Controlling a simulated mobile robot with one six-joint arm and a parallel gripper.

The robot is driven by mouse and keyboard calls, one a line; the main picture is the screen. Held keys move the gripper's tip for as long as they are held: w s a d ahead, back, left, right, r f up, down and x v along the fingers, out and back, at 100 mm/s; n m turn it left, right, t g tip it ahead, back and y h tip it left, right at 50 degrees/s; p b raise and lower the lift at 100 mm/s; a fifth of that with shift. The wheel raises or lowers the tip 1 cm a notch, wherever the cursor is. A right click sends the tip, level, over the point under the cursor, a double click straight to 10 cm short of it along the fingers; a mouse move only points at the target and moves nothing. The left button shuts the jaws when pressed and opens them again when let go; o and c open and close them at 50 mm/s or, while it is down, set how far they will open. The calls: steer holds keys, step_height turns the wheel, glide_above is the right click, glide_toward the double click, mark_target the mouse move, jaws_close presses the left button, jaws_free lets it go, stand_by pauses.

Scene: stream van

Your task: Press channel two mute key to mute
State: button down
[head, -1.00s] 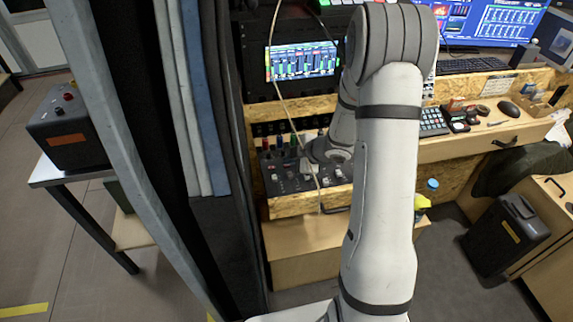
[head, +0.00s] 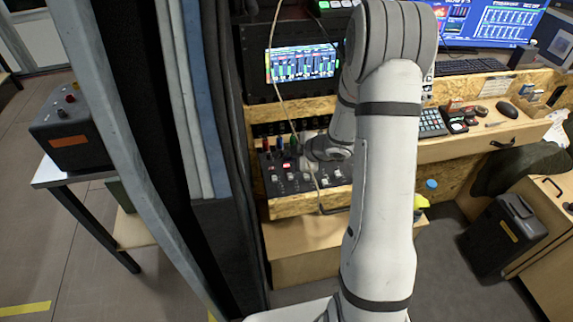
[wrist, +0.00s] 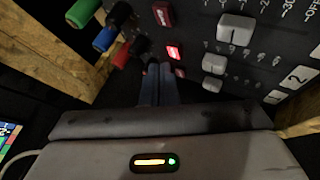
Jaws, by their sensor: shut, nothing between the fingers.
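The mixer panel (head: 300,182) sits in the wooden desk, and its dark face fills the upper right of the wrist view. There a brightly lit red key (wrist: 174,52) shows just beyond my fingertips, with a darker red key (wrist: 163,16) above it and a partly seen red key (wrist: 180,72) below it. In the head view my wrist hides the fingers.
Green (wrist: 84,11), blue (wrist: 104,39) and red plugs stand out beside the keys. White fader knobs (wrist: 236,29) are to the right. A thin cable (head: 277,85) hangs before the mixer screen (head: 302,63). Dark curtains (head: 215,150) stand left of the desk.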

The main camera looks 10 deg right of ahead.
step_height(320, 180, up, 6)
steer(key=p, duration=0.5)
steer(key=shift+p, duration=0.3)
steer(key=s+d+r+m+h, duration=0.2)
steer(key=r+m+h, duration=0.1)
steer(key=r, duration=0.2)
steer(key=s+d+r+m+t+h, duration=0.1)
steer(key=s+d+r+m+h, duration=0.1)
steer(key=r+m, duration=0.3)
steer(key=s+d+r+m+h, duration=0.2)
steer(key=s+d+r+h, duration=0.1)
steer(key=r, duration=0.3)
steer(key=s+a+r+m+g, duration=0.1)
steer(key=s+a+m, duration=0.1)
steer(key=s, duration=0.5)
steer(key=s+a+r+m+g+y, duration=0.1)
steer(key=s+a+r+m+g, duration=0.1)
steer(key=s, duration=0.5)
steer(key=s+a+r+m+g, duration=0.1)
steer(key=s+a+m, duration=0.2)
steer(key=s, duration=0.4)
steer(key=shift+a+r+g+y, duration=0.3)
steer(key=shift+r+g+y, duration=0.1)
